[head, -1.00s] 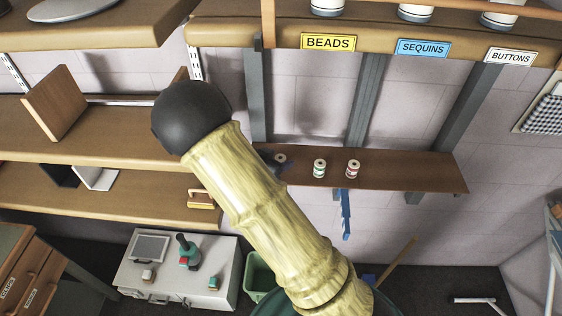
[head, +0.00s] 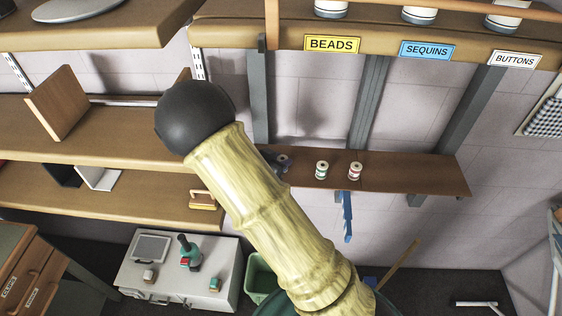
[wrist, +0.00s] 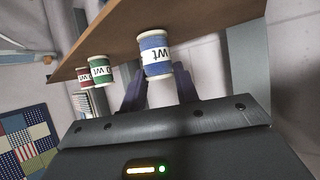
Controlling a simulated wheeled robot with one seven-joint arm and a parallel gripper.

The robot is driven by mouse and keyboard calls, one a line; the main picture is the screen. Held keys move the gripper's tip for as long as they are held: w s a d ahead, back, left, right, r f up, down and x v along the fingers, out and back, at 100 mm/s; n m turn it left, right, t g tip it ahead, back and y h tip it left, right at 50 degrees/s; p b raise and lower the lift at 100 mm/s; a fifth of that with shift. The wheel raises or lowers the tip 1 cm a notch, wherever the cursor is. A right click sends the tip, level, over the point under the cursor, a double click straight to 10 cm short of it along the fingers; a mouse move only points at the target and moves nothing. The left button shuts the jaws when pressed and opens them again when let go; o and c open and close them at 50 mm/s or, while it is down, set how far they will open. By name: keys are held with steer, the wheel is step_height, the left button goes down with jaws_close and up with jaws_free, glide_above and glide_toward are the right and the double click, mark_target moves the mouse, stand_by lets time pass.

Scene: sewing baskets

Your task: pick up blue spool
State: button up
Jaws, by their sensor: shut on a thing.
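The blue spool (wrist: 157,52) has a white label and white ends, and shows in the wrist view between the dark fingers of my gripper (wrist: 158,70). The gripper is shut on it. The wrist picture is upside down, with the shelf at the top. I cannot tell whether the spool still touches the shelf. In the head view, the gripper and the blue spool (head: 283,159) show small and dark at the left end of the low shelf, partly hidden by my arm.
The brown shelf (head: 410,175) also holds a green spool (head: 322,170) and a red spool (head: 355,171), standing apart to the right of my gripper. Its right end is bare. An upper shelf (head: 270,36) with labels for beads, sequins and buttons hangs above.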

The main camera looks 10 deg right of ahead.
step_height(320, 180, up, 10)
steer(key=b, duration=0.1)
stand_by(0.4)
steer(key=shift+f, duration=0.1)
steer(key=shift+d+f, duration=0.1)
stand_by(0.3)
